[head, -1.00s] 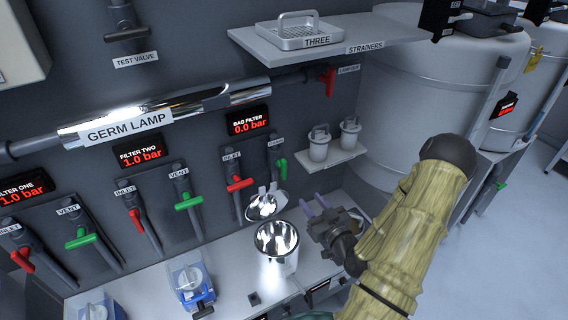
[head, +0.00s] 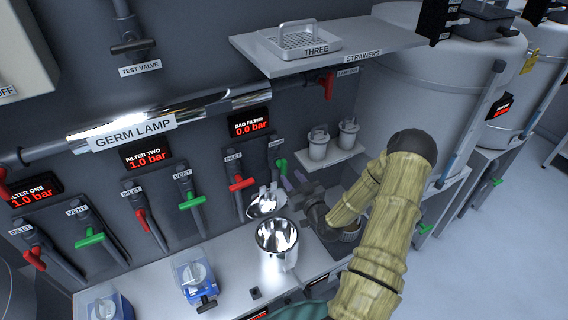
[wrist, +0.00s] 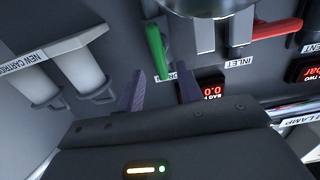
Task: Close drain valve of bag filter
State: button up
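The bag filter drain valve has a green handle (head: 281,165) under a small label, right of the red inlet handle (head: 240,184). Its lower part is close behind my fingers in the head view. In the wrist view the green handle (wrist: 157,52) stands nearly upright, just beyond the fingertips and between their lines. The red inlet handle (wrist: 277,30) lies crosswise at the upper right there. My gripper (head: 292,182) is open and empty, its two purple fingers apart; it also shows in the wrist view (wrist: 160,86). I see no contact with the handle. The bag filter display (head: 249,123) reads 0.0 bar.
The open steel bag filter vessel (head: 277,250) stands left of my gripper, its lid (head: 266,204) raised behind it. White cartridges (head: 318,143) sit on a small shelf to the right. The strainer shelf (head: 380,50) juts out above.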

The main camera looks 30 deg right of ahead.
aim_at(286, 169)
jog(key=w+p, duration=0.2)
jog(key=w, duration=0.4)
jog(key=shift+w+a, duration=0.1)
jog(key=shift+w, duration=0.1)
grip_shut()
